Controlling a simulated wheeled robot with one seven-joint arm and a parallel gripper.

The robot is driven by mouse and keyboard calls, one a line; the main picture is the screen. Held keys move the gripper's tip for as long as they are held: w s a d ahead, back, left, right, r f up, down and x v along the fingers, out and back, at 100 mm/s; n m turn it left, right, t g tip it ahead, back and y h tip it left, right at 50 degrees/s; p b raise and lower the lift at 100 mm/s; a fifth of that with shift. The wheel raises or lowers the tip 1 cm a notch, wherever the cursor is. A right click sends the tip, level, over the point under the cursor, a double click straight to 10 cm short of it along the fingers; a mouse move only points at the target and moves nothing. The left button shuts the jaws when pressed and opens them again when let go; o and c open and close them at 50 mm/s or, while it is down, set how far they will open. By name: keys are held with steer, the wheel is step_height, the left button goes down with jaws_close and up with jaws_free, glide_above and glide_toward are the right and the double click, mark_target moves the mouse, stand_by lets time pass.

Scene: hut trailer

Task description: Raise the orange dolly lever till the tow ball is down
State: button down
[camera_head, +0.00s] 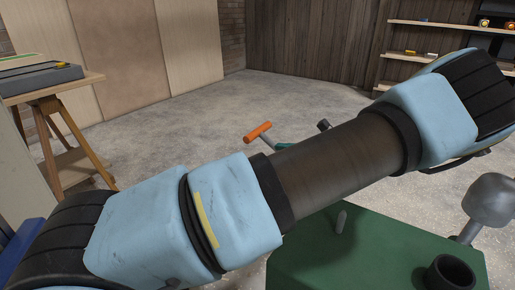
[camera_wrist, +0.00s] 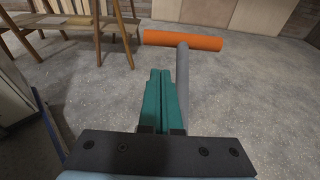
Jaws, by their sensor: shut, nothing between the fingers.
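The dolly lever shows its orange grip (camera_head: 258,132) in the head view, just beyond my arm; the lower lever is hidden there. In the wrist view the orange grip (camera_wrist: 184,40) lies crosswise on a grey shaft (camera_wrist: 183,85). My gripper (camera_wrist: 160,72) is shut and empty, its teal fingers side by side. They are just left of the shaft and below the grip in the picture; I cannot tell whether they touch the shaft. A grey ball on a stem (camera_head: 490,200) stands at the right in the head view; I cannot tell whether it is the tow ball.
A green block (camera_head: 380,250) with a short grey peg and a black cup (camera_head: 450,272) fills the bottom right. A wooden trestle table (camera_head: 55,95) stands at the left. Shelves (camera_head: 440,57) stand at the back right. Open concrete floor lies beyond the lever.

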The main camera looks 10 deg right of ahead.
steer(key=b+x, duration=0.1)
steer(key=x, duration=0.9)
steer(key=shift+b, duration=0.4)
